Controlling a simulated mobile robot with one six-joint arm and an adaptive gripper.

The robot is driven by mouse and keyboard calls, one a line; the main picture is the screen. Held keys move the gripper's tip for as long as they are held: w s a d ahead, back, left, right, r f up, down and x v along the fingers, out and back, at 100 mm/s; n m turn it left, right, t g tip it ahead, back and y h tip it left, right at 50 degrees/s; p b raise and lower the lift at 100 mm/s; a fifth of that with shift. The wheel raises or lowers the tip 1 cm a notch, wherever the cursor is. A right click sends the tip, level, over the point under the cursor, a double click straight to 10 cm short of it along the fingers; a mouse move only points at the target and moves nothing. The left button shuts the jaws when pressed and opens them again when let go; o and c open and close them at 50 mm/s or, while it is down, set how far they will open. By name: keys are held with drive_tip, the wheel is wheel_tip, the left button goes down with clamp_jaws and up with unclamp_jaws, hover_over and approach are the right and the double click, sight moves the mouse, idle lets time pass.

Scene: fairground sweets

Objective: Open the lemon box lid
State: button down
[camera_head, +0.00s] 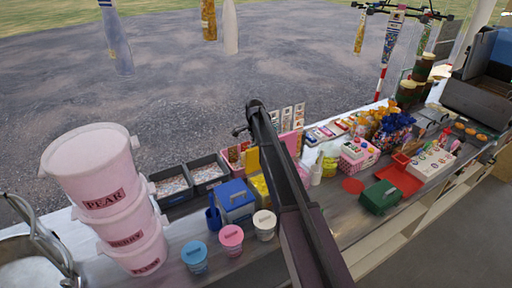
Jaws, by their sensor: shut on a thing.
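The lemon box (260,188) is the yellow box behind the blue box, partly hidden by the blue box and my arm. Its yellow lid (253,160) stands raised, upright at the back of the box. My arm crosses the middle of the view from the bottom, and its far end is above and behind the lid. My gripper (238,131) is small and dark there. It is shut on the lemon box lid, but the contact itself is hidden.
A blue box (235,199) with a grey handle stands in front. A pink box's raised lid (289,143) is right of the arm. Stacked pink buckets (105,200), lidded cups (231,237) and two dark trays (171,183) stand left. A green box (380,197) is right.

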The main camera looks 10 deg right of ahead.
drive_tip(key=shift+w+a+f+b, duration=0.15)
drive_tip(key=shift+w+a+f, duration=0.1)
drive_tip(key=shift+w, duration=0.3)
drive_tip(key=shift+w+a+f+b, duration=0.15)
drive_tip(key=shift+w+a+f, duration=0.05)
drive_tip(key=shift+w, duration=0.3)
drive_tip(key=c, duration=0.6)
unclamp_jaws()
wheel_tip(320, 180, up, 13)
drive_tip(key=p, duration=1.3)
drive_tip(key=s+d+f+n+b, duration=0.2)
drive_tip(key=s+f+n+b, duration=0.2)
drive_tip(key=s, duration=0.9)
drive_tip(key=s+d+f+n+b, duration=0.2)
drive_tip(key=s+f+n+b, duration=0.3)
drive_tip(key=s, duration=0.8)
drive_tip(key=s+d+f+n+b, duration=0.3)
drive_tip(key=s+f+b, duration=0.3)
drive_tip(key=s, duration=0.7)
drive_tip(key=shift+s+n, duration=0.4)
drive_tip(key=shift+n, duration=0.4)
